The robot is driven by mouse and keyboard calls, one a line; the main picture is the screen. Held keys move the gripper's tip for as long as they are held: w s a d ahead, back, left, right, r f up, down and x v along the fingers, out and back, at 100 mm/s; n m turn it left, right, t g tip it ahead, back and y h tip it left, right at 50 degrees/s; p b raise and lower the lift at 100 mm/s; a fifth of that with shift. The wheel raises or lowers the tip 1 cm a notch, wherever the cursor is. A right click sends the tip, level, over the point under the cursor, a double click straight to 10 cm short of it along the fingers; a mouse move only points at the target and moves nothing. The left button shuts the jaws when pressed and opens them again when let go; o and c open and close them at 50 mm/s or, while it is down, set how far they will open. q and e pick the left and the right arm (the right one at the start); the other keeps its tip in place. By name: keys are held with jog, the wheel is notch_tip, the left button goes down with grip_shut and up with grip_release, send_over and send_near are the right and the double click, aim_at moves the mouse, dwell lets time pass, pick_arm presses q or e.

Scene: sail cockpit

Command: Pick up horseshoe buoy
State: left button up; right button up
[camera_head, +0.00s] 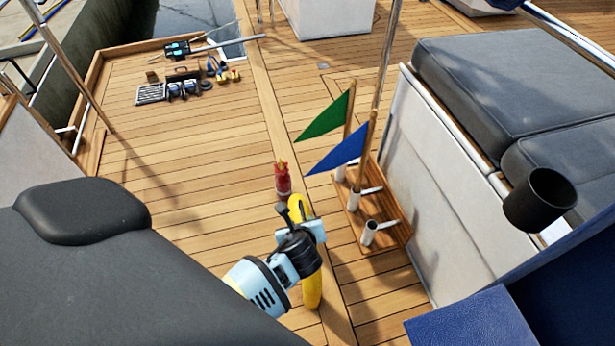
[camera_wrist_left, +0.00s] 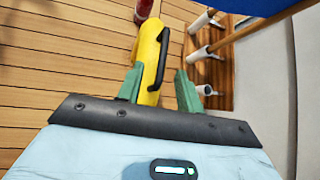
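The yellow horseshoe buoy (camera_head: 312,290) is on the deck in the lower middle of the head view, partly hidden by my left gripper (camera_head: 298,236). In the left wrist view the buoy (camera_wrist_left: 148,50) shows as a yellow bar with a black handle (camera_wrist_left: 164,55) on its right side. The green fingers of my left gripper (camera_wrist_left: 158,85) are apart, with the buoy between them. The left finger is close to the yellow side; a gap shows before the right finger. I cannot tell whether either touches. My right gripper is not in view.
A red object (camera_head: 283,178) stands just beyond the buoy. A wooden rack (camera_head: 398,228) with white tubes and green and blue flags stands to the right. Dark cushions (camera_head: 80,210) flank the left, a grey bench (camera_head: 500,80) the right. Tools lie far left; deck between is clear.

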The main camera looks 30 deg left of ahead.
aim_at(303, 215)
pick_arm(q)
jog(key=shift+w+a+f, duration=0.2)
jog(key=shift+f, duration=0.1)
jog(key=shift+b+x, duration=0.55)
jog(key=shift+x, duration=0.3)
jog(key=shift+w, duration=0.1)
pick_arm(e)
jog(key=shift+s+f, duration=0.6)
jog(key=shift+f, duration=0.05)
